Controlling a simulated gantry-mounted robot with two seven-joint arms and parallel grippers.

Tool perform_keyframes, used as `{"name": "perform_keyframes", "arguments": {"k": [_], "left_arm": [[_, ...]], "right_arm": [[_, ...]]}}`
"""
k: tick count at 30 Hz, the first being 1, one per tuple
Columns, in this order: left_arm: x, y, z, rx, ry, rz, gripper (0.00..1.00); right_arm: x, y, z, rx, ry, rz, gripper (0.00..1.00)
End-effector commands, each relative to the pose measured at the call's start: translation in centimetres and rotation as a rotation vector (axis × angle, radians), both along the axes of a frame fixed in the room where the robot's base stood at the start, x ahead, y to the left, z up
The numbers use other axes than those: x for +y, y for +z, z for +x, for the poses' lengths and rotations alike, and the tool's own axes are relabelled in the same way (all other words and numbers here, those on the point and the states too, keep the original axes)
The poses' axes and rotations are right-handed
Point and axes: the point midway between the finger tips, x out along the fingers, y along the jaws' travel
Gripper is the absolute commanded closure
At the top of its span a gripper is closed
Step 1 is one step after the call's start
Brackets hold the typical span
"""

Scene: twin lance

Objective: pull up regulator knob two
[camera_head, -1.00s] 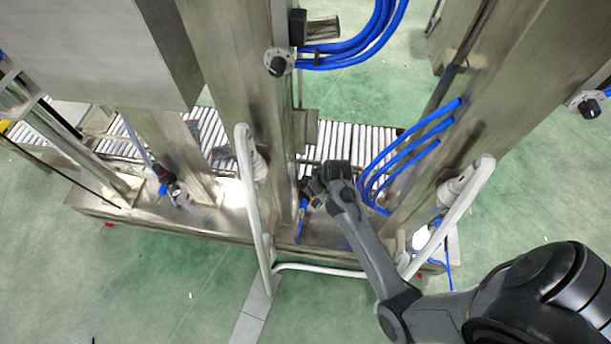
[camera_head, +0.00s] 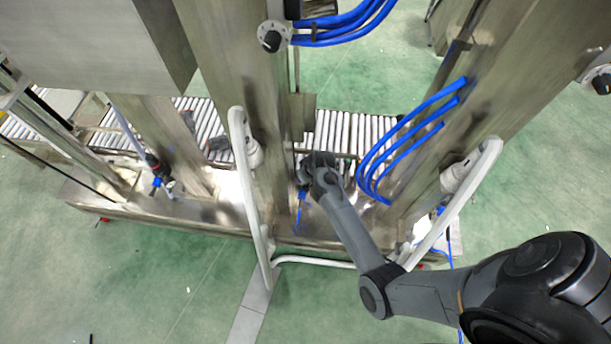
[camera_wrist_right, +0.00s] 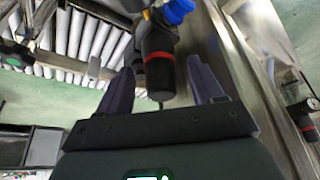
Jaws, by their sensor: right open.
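In the right wrist view a black regulator knob (camera_wrist_right: 160,78) with a red ring hangs below a blue fitting (camera_wrist_right: 178,10). My right gripper (camera_wrist_right: 160,66) is open, with one dark finger on each side of this knob. Gaps show between the knob and both fingers. In the head view my right gripper (camera_head: 318,165) is over the machine base between the two middle posts and hides the knob there. A blue fitting (camera_head: 302,192) shows just below it. I cannot read any number on the knob. My left gripper is not in view.
Another regulator with a red band (camera_head: 152,162) stands at left. White tubular handles (camera_head: 240,150) (camera_head: 470,185) flank my right forearm. Blue hoses (camera_head: 410,130) run close to its right. A roller conveyor (camera_head: 345,130) lies behind. Steel posts leave little room around the gripper.

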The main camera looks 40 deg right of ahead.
Motion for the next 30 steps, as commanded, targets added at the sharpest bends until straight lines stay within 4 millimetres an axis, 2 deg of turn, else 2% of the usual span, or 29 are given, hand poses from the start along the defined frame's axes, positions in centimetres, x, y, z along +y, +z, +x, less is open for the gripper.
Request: {"name": "perform_keyframes", "arguments": {"k": [11,21,24,30], "left_arm": [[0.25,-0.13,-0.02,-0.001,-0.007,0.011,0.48],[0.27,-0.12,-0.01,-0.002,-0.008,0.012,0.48],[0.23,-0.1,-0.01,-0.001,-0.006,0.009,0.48],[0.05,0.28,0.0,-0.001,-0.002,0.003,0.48]], "right_arm": [[-0.04,-0.31,0.15,-0.001,0.0,-0.001,0.35],[-0.02,-0.3,0.13,0.0,0.0,-0.001,0.87],[-0.02,-0.3,0.13,0.0,0.0,0.0,1.0],[-0.01,-0.05,0.13,0.0,0.0,0.0,1.0]]}}
